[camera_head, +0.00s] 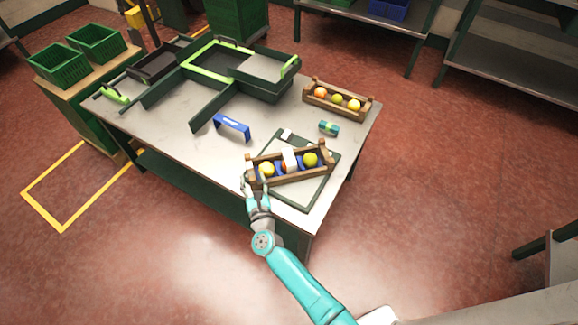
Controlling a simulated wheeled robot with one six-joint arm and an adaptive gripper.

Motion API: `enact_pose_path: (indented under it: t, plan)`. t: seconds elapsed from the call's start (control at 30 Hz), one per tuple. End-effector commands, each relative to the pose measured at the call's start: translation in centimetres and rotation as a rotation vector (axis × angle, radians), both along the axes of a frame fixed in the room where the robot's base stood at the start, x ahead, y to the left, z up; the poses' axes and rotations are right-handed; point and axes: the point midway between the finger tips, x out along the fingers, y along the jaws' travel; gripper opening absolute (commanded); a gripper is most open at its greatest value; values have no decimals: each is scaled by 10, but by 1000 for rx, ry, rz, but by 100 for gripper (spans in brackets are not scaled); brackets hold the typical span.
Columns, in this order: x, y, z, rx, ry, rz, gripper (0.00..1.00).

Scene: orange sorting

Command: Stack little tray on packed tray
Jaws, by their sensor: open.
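A small wooden tray (292,180) with end posts lies on a dark-edged board at the front right of the table. It holds a yellow fruit, a yellow-green fruit and, between them, an orange one partly covered by a white piece, with blue parts beside them. Another small wooden tray (337,105) stands farther back near the right table edge, holding an orange, a yellow-green and a yellow fruit. My gripper (254,187) is open at the left end of the nearer tray. I cannot tell whether it touches it. Which tray the task calls little is not clear.
The board (312,194) lies on the metal table (168,126). A small green-and-yellow block (329,128) and a blue bracket (232,127) stand nearby. A dark green sorting chute (262,88) fills the back. Green baskets (60,66) stand at the far left.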

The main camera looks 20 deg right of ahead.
Motion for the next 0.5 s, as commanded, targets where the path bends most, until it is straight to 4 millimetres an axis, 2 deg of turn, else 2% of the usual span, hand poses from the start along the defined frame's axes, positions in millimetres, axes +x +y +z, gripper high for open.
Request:
enact_pose_path:
  t: [0.17,0.2,0.4,0.5]
  plan:
    - [0,0,0,0,0,0,54]
    - [0,0,0,0,0,0,52]
    - [0,0,0,0,0,0,2]
    - [0,0,0,0,0,0,0]
